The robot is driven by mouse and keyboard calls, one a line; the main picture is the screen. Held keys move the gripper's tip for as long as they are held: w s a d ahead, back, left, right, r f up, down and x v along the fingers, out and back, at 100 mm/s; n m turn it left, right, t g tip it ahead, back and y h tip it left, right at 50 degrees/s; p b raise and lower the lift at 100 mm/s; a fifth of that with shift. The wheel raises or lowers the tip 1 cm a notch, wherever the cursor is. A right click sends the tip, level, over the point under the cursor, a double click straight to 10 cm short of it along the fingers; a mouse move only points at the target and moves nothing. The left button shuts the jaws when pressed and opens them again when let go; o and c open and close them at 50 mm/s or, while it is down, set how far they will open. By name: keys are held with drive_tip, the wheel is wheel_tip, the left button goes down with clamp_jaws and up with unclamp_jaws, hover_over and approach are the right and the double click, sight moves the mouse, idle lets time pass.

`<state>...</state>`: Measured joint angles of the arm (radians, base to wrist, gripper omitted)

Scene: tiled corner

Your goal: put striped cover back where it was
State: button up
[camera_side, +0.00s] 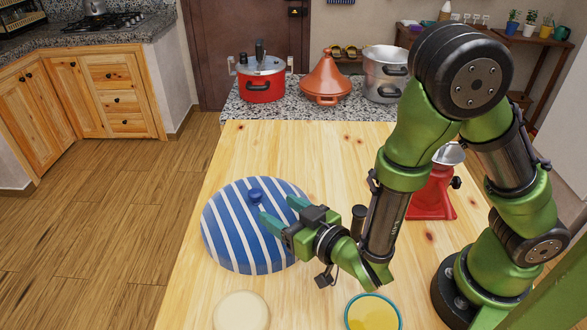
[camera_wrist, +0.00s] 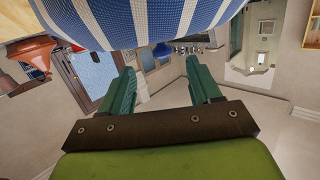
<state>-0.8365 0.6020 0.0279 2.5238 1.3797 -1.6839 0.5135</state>
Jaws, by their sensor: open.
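The striped cover (camera_side: 230,235) is a large blue-and-white dome with a blue knob (camera_side: 255,195) on top. It sits on the left part of the wooden table in the side view. In the wrist view the striped cover (camera_wrist: 135,18) fills the top edge, close to the fingers. My gripper (camera_side: 277,209) is open, with its teal fingers pointing left, over the right side of the cover, close to the knob.
A cream round item (camera_side: 241,312) and a teal-rimmed bowl of yellow contents (camera_side: 373,314) stand at the near edge. A red stand-like device (camera_side: 432,196) is behind my arm. A red pot (camera_side: 262,84), an orange tagine (camera_side: 326,82) and a steel pot (camera_side: 383,76) stand on the granite counter beyond.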

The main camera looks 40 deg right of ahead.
sight(260, 198)
drive_tip(key=shift+w+f, duration=0.2)
drive_tip(key=shift+w, duration=1)
drive_tip(key=shift+w+f, duration=0.2)
drive_tip(key=shift+w, duration=1.05)
drive_tip(key=shift+w+f, duration=0.2)
drive_tip(key=shift+w, duration=1)
drive_tip(key=shift+a, duration=0.1)
drive_tip(key=c, duration=1.1)
clamp_jaws()
drive_tip(key=shift+r, duration=0.15)
